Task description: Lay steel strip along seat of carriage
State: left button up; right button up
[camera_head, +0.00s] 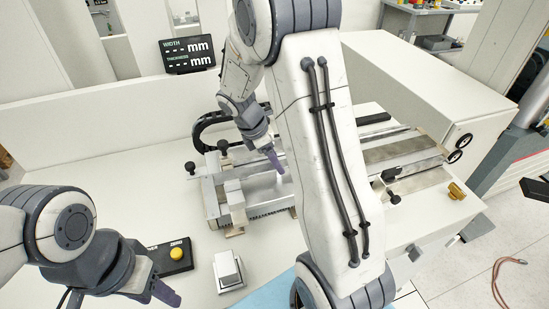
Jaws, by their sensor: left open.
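A metal carriage assembly (212,197) with a pale flat bed, black knobs and a ribbed lower edge sits on the white bench in the middle. My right gripper (275,160) is over its bed, pointing down to the right; its fingers are seen edge-on, so I cannot tell whether they are open or hold anything. My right arm hides part of the carriage. My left gripper (160,293) is open at the lower left, low in the picture and partly hidden by its own wrist, well away from the carriage. I cannot make out the steel strip.
A black display (188,54) reads width and thickness in mm with dashes. A black box with a yellow button (176,253) and a small pale block on a stand (228,270) lie in front of the carriage. Metal plates (400,150) and a brass-coloured part (457,191) are at right.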

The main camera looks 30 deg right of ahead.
jog(key=shift+r, duration=0.1)
jog(key=b+v, duration=0.1)
jog(key=v, duration=1.1)
jog(key=s+a+f+m+t+y, duration=0.1)
jog(key=s+a, duration=0.3)
jog(key=a, duration=0.3)
jog(key=s+a+m+y, duration=0.1)
jog(key=s+a+m, duration=0.1)
jog(key=s+a, duration=0.35)
jog(key=s+a+f+m+y, duration=0.1)
jog(key=s+a+m, duration=0.1)
jog(key=s+a, duration=0.2)
jog(key=s+a+f+m+y, duration=0.2)
jog(key=s+a, duration=0.3)
jog(key=s, duration=0.4)
jog(key=shift+s+f+m, duration=0.25)
jog(key=shift+s+m, duration=0.05)
jog(key=shift+m, duration=0.1)
